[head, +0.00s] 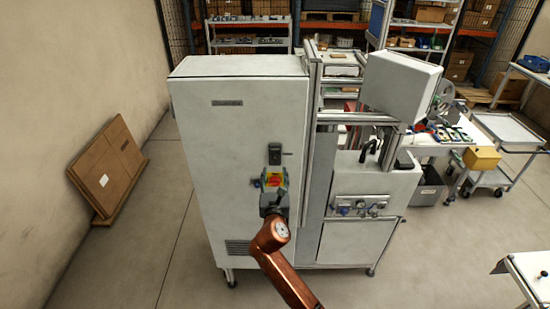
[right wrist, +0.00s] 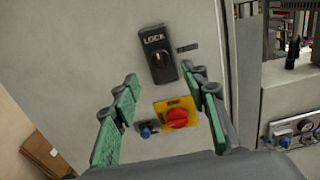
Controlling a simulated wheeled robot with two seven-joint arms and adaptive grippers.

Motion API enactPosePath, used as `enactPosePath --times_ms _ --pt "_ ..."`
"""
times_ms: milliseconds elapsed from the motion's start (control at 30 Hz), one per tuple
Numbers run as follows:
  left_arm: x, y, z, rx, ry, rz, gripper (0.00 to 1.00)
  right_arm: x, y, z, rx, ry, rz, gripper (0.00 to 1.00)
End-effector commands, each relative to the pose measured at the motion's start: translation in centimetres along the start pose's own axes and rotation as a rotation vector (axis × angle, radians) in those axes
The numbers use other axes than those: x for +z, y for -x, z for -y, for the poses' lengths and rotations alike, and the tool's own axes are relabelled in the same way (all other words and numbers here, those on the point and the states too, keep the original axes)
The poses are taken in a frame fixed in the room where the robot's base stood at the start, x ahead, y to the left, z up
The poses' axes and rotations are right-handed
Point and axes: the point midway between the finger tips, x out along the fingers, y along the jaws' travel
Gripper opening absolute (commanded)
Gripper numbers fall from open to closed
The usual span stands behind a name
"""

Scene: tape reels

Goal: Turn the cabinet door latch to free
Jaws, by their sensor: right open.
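The cabinet door latch (right wrist: 158,55) is a black plate marked LOCK with a round turning part on the pale grey cabinet door (right wrist: 120,45). In the head view the latch (head: 274,154) sits on the right side of the tall cabinet (head: 230,120), above a yellow plate with a red rotary switch (head: 273,180). My right gripper (head: 272,197) is in front of the door, just below the red switch. In the right wrist view its green-padded fingers (right wrist: 168,82) are spread apart and empty, with the latch beyond and above the fingertips. My left gripper is in neither view.
The red switch on its yellow plate (right wrist: 177,115) and a small blue knob (right wrist: 148,130) are close below the latch. A machine section with a control panel (head: 358,207) adjoins the cabinet on the right. Cardboard (head: 108,168) leans on the left wall.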

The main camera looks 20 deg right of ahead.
Motion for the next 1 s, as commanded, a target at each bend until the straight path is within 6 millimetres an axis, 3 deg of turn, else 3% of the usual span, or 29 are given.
enactPosePath --times_ms 500,900,1000 --pt "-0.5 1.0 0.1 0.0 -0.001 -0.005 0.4 0.4 -6.7 0.0 -0.002 0.01 0.005 0.41" --pt "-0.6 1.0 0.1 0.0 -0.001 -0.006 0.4 0.3 -7.6 0.0 -0.002 0.009 0.004 0.41" --pt "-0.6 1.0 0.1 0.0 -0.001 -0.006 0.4 0.3 -7.6 0.0 -0.001 0.009 0.004 0.35"
